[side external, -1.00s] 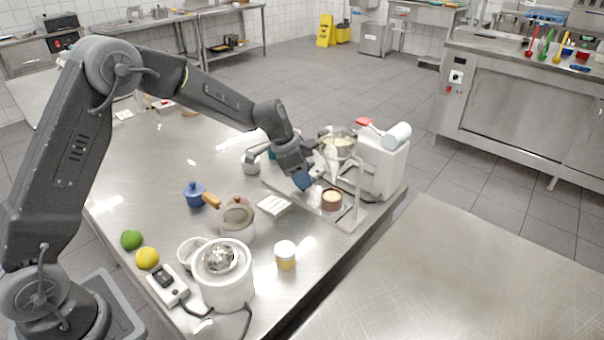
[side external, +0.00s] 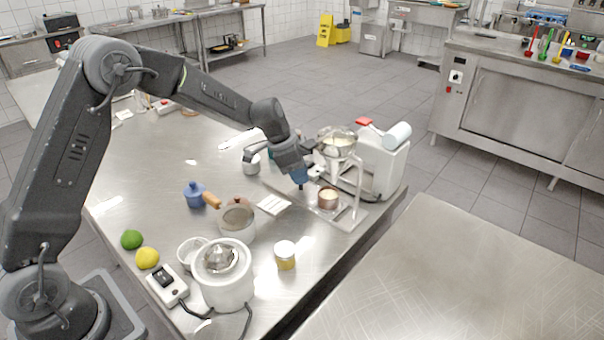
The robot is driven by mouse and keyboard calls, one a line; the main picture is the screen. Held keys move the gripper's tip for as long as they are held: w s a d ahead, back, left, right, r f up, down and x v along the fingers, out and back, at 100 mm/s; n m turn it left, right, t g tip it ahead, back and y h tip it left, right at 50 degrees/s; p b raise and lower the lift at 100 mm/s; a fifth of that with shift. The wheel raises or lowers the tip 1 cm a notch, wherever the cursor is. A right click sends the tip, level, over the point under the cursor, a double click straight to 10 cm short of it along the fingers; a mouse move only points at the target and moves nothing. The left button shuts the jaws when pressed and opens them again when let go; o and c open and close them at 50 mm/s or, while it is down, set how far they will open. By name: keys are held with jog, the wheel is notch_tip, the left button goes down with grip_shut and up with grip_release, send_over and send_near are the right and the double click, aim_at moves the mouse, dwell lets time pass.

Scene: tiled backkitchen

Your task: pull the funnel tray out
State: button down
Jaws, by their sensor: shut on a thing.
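A metal funnel (side external: 337,141) with pale contents sits in a stand (side external: 357,205) at the right end of the steel table. A small copper-brown cup (side external: 327,199) stands upright beneath it, on the low funnel tray (side external: 317,211), whose outline is hard to tell from the shiny base. My gripper (side external: 300,185) is low, just left of the cup, pointing down. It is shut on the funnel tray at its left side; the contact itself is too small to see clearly.
A white slatted piece (side external: 273,205), a pot (side external: 237,219), a blue lidded jar (side external: 195,195), a small jar (side external: 285,255) and a juicer (side external: 223,275) stand nearby. The table's front-right edge is close.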

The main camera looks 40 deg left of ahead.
jog(key=a, duration=0.9)
jog(key=shift+a, duration=0.1)
jog(key=c, duration=1)
grip_release()
jog(key=v, duration=1.4)
